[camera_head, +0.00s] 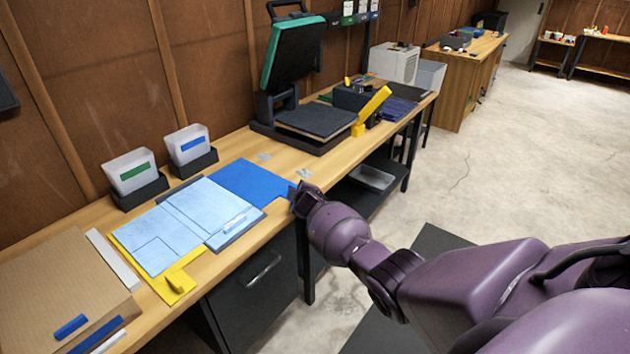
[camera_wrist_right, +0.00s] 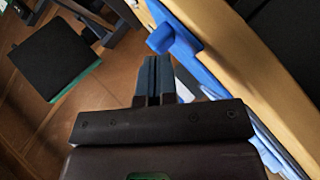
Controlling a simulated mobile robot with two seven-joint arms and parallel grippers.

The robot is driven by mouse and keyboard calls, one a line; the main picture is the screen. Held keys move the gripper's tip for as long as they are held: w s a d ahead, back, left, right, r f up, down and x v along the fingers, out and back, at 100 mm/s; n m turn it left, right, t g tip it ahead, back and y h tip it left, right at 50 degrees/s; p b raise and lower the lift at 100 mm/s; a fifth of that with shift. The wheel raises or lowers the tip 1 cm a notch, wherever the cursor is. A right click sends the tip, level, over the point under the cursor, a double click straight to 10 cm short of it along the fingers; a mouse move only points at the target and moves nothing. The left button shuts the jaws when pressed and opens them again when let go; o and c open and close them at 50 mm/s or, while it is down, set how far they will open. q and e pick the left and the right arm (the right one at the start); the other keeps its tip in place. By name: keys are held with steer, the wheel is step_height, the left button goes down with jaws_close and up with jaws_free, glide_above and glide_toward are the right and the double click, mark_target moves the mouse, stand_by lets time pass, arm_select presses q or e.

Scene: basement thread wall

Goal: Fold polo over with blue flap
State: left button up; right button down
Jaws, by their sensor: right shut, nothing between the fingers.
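The light blue polo (camera_head: 190,222) lies flat on the folding board. The board's yellow panel (camera_head: 180,282) shows at the front left, and its blue flap (camera_head: 250,180) lies flat on the bench to the right of the polo. My right gripper (camera_head: 298,190) is at the right end of the blue flap, by its small tab. In the right wrist view, my right gripper (camera_wrist_right: 157,62) is shut and empty, with the blue tab (camera_wrist_right: 160,40) just beyond its fingertips. I cannot tell if they touch. My left gripper is not in view.
Two bins with a green label (camera_head: 133,172) and a blue label (camera_head: 190,147) stand behind the board. A heat press (camera_head: 300,120) stands open to the right. A cardboard box (camera_head: 60,290) is at the left. A drawer cabinet (camera_head: 255,285) is below the bench.

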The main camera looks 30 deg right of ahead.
arm_select(q)
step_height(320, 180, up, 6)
steer(key=p, duration=0.5)
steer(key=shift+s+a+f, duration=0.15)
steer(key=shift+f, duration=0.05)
arm_select(e)
steer(key=s+d+r, duration=0.2)
steer(key=s+r, duration=0.4)
steer(key=r, duration=0.3)
steer(key=shift+s+d, duration=0.2)
steer(key=shift+s, duration=0.15)
